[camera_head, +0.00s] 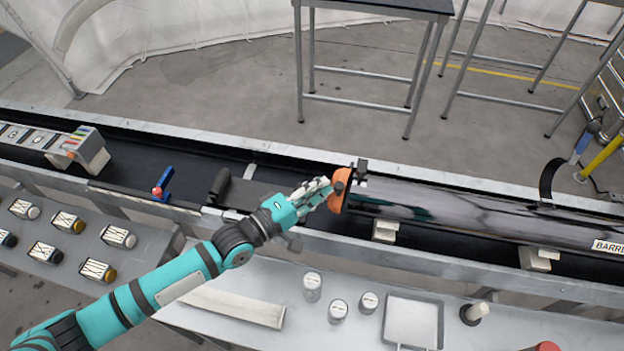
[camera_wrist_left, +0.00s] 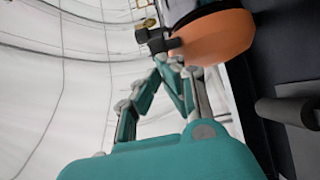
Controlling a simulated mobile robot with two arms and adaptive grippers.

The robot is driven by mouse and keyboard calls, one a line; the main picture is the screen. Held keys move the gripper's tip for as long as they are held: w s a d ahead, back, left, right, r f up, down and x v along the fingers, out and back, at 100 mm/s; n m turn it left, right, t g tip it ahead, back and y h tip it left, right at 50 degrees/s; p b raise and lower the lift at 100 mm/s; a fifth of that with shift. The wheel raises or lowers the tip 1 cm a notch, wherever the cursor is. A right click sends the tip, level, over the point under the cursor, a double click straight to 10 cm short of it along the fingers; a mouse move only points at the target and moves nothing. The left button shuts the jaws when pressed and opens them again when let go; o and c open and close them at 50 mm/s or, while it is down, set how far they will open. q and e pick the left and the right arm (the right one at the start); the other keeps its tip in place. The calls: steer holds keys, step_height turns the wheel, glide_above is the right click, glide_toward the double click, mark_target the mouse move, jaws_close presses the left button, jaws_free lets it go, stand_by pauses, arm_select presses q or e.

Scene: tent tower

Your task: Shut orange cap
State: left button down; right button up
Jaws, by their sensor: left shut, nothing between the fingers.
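The orange cap (camera_head: 341,190) is at the left end of a long shiny barrel (camera_head: 470,212) lying along the bench trough. A dark fitting sticks out at the cap's edge beside the barrel end. My left gripper (camera_head: 329,188) is at the left face of the cap, shut, with nothing between its fingers. In the left wrist view the orange cap (camera_wrist_left: 215,38) fills the upper right, and the fingers point at its dark fitting (camera_wrist_left: 155,40). I cannot tell whether the fingertips touch the cap, or whether it sits fully flush on the barrel. My right gripper is not in view.
A dark cylinder (camera_head: 220,183) and a blue lever with a red knob (camera_head: 162,186) stand in the trough to the left. Light blocks (camera_head: 386,230) support the barrel. White jars (camera_head: 312,285) and a metal tray (camera_head: 413,318) stand on the front shelf.

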arm_select(q)
steer(key=shift+s+d, duration=0.6)
steer(key=shift+d, duration=0.2)
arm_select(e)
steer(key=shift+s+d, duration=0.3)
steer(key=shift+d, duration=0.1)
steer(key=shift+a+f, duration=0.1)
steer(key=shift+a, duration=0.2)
